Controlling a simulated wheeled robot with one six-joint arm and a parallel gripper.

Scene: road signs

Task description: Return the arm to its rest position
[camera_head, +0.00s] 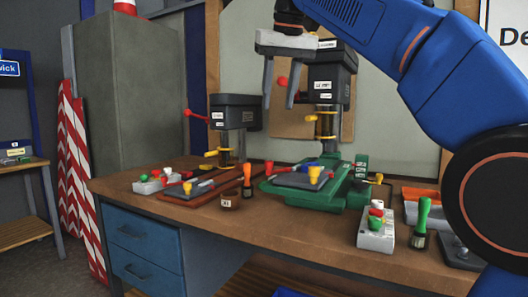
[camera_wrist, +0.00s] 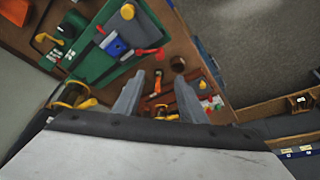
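My gripper (camera_head: 280,84) hangs above the workbench at the upper middle of the head view, fingers pointing down. Its two grey fingers stand apart with nothing between them. In the wrist view my gripper (camera_wrist: 158,98) also shows its fingers spread, with the bench top far beyond them. My blue arm reaches in from the right and bends over the bench. No object touches the fingers.
The wooden workbench (camera_head: 300,228) holds a green-based drill press (camera_head: 325,110), a smaller press (camera_head: 232,112), a button box (camera_head: 376,230) and a green-handled tool (camera_head: 422,222). Striped boards (camera_head: 78,170) and a grey cabinet (camera_head: 135,95) stand left. The floor at lower left is clear.

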